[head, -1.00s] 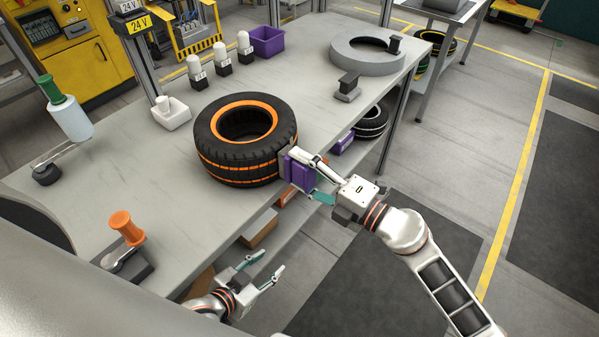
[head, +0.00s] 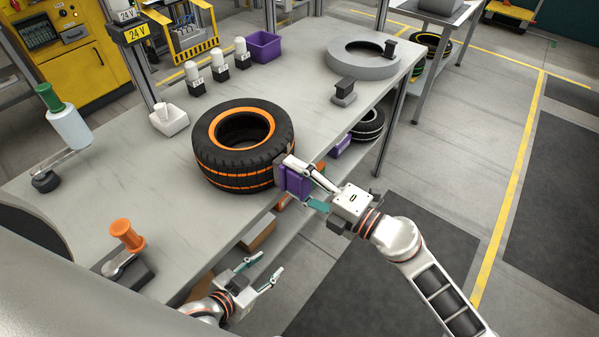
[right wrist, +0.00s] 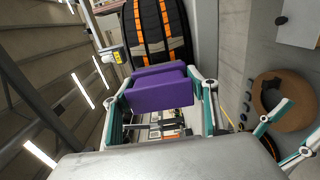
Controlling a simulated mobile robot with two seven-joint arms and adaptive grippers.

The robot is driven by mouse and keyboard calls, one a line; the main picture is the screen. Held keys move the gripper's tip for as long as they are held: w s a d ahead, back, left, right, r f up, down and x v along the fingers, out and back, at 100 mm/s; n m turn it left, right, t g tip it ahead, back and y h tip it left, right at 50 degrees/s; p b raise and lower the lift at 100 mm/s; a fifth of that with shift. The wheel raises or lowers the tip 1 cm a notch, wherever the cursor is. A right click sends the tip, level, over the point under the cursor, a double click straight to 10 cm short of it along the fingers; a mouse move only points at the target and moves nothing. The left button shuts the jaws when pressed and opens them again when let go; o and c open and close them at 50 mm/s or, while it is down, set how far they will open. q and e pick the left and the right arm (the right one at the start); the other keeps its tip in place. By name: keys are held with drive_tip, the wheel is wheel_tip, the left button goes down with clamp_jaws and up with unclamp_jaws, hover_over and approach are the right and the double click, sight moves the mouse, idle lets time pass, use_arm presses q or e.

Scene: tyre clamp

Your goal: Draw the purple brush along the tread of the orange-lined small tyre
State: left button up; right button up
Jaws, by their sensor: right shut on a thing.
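The small tyre (head: 207,165) with orange lines lies flat on the table near its front edge; its tread also shows in the right wrist view (right wrist: 157,30). My right gripper (head: 305,184) is shut on the purple brush (head: 295,183), at the tyre's right front side. The brush's dark face is against or very close to the tread; contact itself is hidden. In the right wrist view the purple brush block (right wrist: 158,90) fills the space between the fingers, just below the tread. My left gripper (head: 262,273) is open and empty, low in front of the table edge.
An orange-handled tool (head: 127,236) and a green-capped white bottle (head: 68,125) stand at left. White-capped bottles (head: 219,66), a purple bin (head: 263,46) and a grey ring fixture (head: 362,62) are farther back. Another tyre (head: 369,124) and boxes sit on the lower shelf.

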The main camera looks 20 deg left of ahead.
drive_tip(key=shift+w+d+b, duration=0.2)
drive_tip(key=shift+w, duration=0.35)
drive_tip(key=shift+w+d+b, duration=0.15)
drive_tip(key=shift+w+b, duration=0.05)
drive_tip(key=shift+w, duration=0.35)
drive_tip(key=shift+s, duration=0.1)
drive_tip(key=shift+s+a+p, duration=0.2)
drive_tip(key=shift+s+p, duration=0.25)
drive_tip(key=shift+s, duration=0.1)
drive_tip(key=shift+s+a+p, duration=0.2)
drive_tip(key=shift+s+p, duration=0.2)
drive_tip(key=shift+s, duration=0.1)
drive_tip(key=shift+w, duration=0.15)
drive_tip(key=shift+w+d, duration=0.2)
drive_tip(key=shift+w, duration=0.25)
